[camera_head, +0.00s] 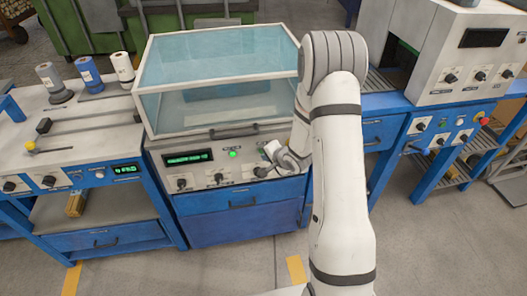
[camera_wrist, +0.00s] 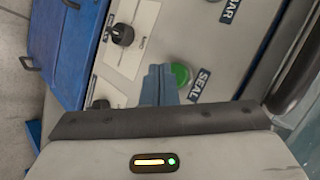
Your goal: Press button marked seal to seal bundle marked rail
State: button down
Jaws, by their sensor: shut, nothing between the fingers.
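A green button (camera_wrist: 180,75) beside a label reading SEAL (camera_wrist: 200,84) shows on the panel in the wrist view. My gripper (camera_wrist: 159,72) is shut and empty, its blue fingertips right beside the button and overlapping its edge; I cannot tell whether they touch it. In the head view my gripper (camera_head: 268,162) is at the right part of the front panel of the clear-lidded machine (camera_head: 150,112). A green light or button (camera_head: 232,154) glows there. The lid is down. No bundle marked rail can be made out.
The panel has a green display (camera_head: 188,158) and knobs (camera_head: 183,183). The dark lid handle (camera_head: 234,131) is just above. A bench with spools (camera_head: 88,75) stands left, a white machine (camera_head: 455,60) right. Floor is clear in front.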

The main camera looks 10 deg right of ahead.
jog(key=shift+w+r, duration=0.1)
jog(key=shift+w, duration=0.05)
dwell(0.5)
jog(key=shift+w+p, duration=0.25)
jog(key=shift+p, duration=0.1)
jog(key=shift+w, duration=0.4)
dwell(0.5)
jog(key=shift+s, duration=0.8)
jog(key=s, duration=0.5)
dwell(0.4)
dwell(0.7)
